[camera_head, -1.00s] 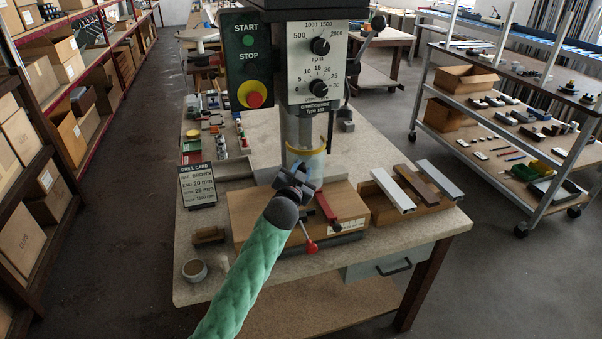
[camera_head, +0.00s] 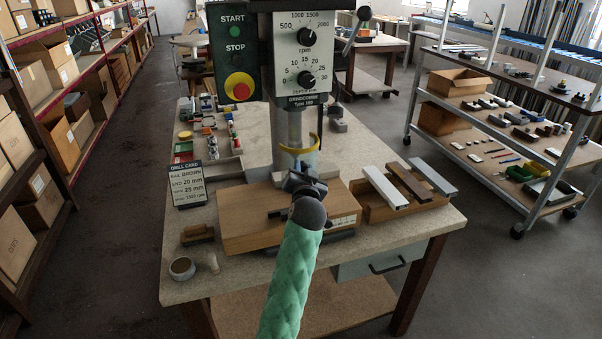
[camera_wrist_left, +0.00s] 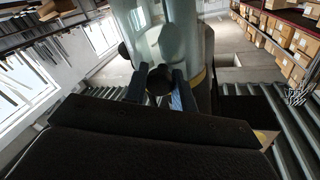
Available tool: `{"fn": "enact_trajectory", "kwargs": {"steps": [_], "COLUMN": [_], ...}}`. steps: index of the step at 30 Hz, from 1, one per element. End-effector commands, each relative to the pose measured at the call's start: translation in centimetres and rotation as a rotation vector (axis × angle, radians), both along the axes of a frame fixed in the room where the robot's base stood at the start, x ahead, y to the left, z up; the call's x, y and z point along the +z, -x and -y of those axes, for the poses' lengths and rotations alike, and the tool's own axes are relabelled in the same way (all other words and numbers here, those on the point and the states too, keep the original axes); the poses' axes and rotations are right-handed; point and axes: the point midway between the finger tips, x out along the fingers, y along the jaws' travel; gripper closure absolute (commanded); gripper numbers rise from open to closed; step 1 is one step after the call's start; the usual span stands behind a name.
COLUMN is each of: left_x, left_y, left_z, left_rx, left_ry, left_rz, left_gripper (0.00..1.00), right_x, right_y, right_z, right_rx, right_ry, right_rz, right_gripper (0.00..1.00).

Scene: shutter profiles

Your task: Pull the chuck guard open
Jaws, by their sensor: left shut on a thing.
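The chuck guard (camera_head: 301,154) is a clear shell with a yellow rim, below the drill press head. Its rim shows tilted, higher at the right. My left gripper (camera_head: 303,181) is in front of it, with my green-sleeved arm coming up from below. In the left wrist view, the clear guard (camera_wrist_left: 172,35) fills the upper middle. My left gripper's fingers (camera_wrist_left: 160,88) are on both sides of a dark round knob (camera_wrist_left: 159,80) at the guard and are shut on it. The gripper hides part of the guard's lower front. My right gripper is not in view.
The drill press control panel (camera_head: 304,50) is above the guard. A wooden block (camera_head: 245,222) lies below, with a box of profiles (camera_head: 400,205) at its right. A drill card (camera_head: 187,184) and a small round cup (camera_head: 182,268) stand on the bench at left.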

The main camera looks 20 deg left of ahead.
Motion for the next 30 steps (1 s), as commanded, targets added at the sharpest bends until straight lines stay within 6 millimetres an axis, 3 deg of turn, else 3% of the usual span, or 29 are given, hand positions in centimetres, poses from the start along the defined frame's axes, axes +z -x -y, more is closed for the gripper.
{"fn": "enact_trajectory", "kwargs": {"steps": [11,12,15,30], "left_x": [0.12,0.12,0.09,0.03], "left_y": [0.03,0.03,0.03,-0.12], "left_z": [0.14,0.14,0.13,0.02], "left_rx": [0.009,0.009,0.008,0.008], "left_ry": [0.0,0.0,0.0,0.001], "left_rz": [0.0,0.0,0.0,-0.002], "left_gripper": [1.0,0.72,0.52,0.52], "right_x": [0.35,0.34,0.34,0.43], "right_y": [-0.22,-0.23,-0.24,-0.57], "right_z": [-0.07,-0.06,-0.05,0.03], "right_rx": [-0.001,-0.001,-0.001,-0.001], "right_ry": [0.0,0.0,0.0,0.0], "right_rz": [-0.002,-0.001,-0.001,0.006], "right_gripper": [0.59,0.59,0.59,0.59]}}
